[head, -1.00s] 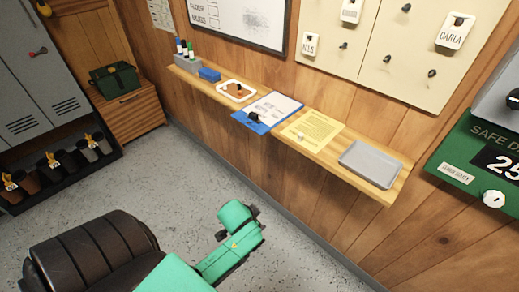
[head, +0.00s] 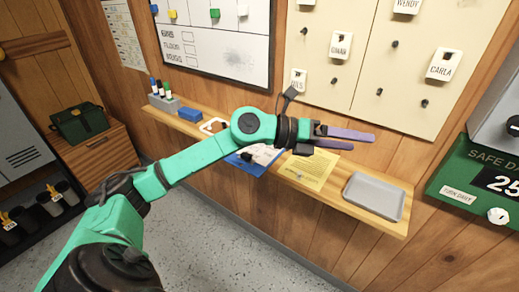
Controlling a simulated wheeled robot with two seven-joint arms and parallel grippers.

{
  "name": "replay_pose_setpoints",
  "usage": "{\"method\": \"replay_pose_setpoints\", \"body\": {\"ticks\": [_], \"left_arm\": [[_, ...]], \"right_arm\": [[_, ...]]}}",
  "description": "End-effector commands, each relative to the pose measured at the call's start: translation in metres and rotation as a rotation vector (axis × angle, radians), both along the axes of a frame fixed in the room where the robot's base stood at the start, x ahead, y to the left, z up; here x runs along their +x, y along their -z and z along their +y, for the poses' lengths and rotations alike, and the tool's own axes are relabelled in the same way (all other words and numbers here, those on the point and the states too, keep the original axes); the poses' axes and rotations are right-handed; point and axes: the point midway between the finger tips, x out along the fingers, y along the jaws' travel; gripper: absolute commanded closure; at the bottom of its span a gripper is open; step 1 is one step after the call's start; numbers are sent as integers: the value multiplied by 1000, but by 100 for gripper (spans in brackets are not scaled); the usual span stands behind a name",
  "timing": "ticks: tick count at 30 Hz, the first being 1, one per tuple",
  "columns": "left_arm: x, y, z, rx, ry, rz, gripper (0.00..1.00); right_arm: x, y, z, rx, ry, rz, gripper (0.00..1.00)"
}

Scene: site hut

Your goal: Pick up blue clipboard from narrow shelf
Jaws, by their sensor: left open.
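The blue clipboard (head: 246,163) lies on the narrow wooden shelf (head: 340,203), with its front edge jutting past the shelf's front. White paper is on it. My left forearm and wrist hide much of its back part. My left gripper (head: 348,140) is open and empty, with two purple fingers pointing right. In the picture it shows above and right of the clipboard, over the yellow sheet. I cannot tell its exact height above the shelf. My right gripper is not in view.
On the shelf are a yellow sheet (head: 309,170), a grey tray (head: 374,197), a white-framed item (head: 213,126), a blue block (head: 190,115) and a marker holder (head: 163,103). A pegboard with name tags (head: 375,60) and a whiteboard (head: 222,40) hang behind. A green box (head: 470,170) is at right.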

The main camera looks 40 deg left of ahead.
Motion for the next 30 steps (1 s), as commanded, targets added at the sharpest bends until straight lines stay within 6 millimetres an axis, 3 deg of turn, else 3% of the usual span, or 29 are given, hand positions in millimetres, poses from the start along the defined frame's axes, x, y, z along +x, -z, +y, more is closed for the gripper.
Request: {"method": "replay_pose_setpoints", "body": {"ticks": [1, 2, 3, 6, 9, 13, 21, 30], "left_arm": [[3, 18, 36, 268, 3, 15, 22], [3, 30, 64, 421, -6, 52, 22], [0, 42, 108, 602, -38, 119, 22], [-24, 47, 211, 904, -158, 321, 22], [-49, 41, 269, 1025, -244, 465, 22], [-56, 50, 287, 1061, -272, 523, 22], [-30, 110, 285, 1058, -266, 521, 22], [-10, 150, 285, 1056, -264, 518, 22]], "right_arm": [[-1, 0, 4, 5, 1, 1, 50], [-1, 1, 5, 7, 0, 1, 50], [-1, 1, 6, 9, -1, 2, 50], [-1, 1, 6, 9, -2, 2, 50], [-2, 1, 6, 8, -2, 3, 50], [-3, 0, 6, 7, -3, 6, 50], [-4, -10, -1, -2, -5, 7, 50], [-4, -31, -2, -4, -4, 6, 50]]}}
